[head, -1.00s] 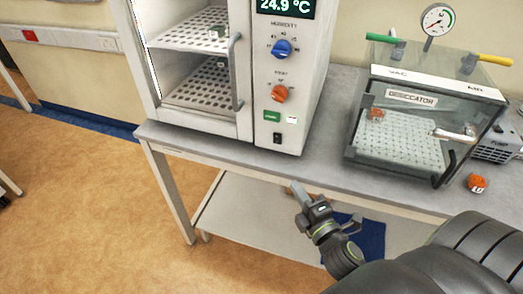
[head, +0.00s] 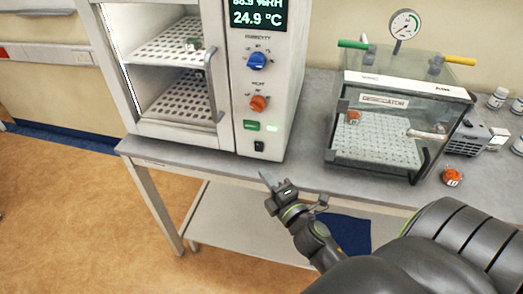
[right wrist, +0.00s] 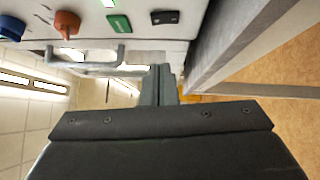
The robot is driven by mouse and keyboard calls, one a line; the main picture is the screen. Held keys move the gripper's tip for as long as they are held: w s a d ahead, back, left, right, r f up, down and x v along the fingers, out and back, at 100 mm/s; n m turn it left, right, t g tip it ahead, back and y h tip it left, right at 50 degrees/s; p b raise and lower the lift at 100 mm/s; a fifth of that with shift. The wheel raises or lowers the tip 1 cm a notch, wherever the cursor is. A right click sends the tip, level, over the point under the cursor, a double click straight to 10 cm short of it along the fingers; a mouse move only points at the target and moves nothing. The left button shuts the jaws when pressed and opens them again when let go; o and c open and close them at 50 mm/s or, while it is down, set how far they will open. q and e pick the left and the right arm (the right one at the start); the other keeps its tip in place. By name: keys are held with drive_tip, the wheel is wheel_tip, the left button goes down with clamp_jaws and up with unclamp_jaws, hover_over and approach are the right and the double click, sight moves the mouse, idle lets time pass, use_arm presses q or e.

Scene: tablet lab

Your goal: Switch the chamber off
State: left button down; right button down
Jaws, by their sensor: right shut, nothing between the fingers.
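The chamber (head: 240,105) is a white cabinet with a lit display (head: 257,14) reading 24.9 °C. Its panel has a blue knob (head: 257,61), an orange knob (head: 258,103), a green label or button (head: 251,125) and, lowest, a small black rocker switch (head: 259,146). The switch also shows in the right wrist view (right wrist: 165,17); which way it is tipped I cannot tell. My right gripper (head: 266,177) is shut and empty, just below and in front of the switch, apart from it. In the right wrist view its fingers (right wrist: 160,80) point toward the panel. My left gripper is out of view.
The chamber stands on a grey bench (head: 305,177) with a lower shelf (head: 225,225). The chamber's door handle (head: 212,85) sticks out left of the panel. A clear desiccator (head: 395,130) with a gauge stands to the right, an orange object (head: 452,176) beside it.

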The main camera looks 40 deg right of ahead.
sight(255, 144)
drive_tip(key=w, duration=0.2)
drive_tip(key=w+d, duration=0.1)
drive_tip(key=w, duration=0.1)
drive_tip(key=w+d, duration=0.1)
drive_tip(key=w, duration=0.1)
drive_tip(key=shift+w+d+r, duration=0.1)
drive_tip(key=shift+d+r, duration=0.05)
drive_tip(key=shift+r, duration=0.15)
drive_tip(key=shift+w+d+r, duration=0.1)
drive_tip(key=shift+w+d, duration=0.3)
drive_tip(key=shift+d, duration=0.1)
drive_tip(key=shift+w+d+r, duration=0.1)
drive_tip(key=shift+d, duration=0.05)
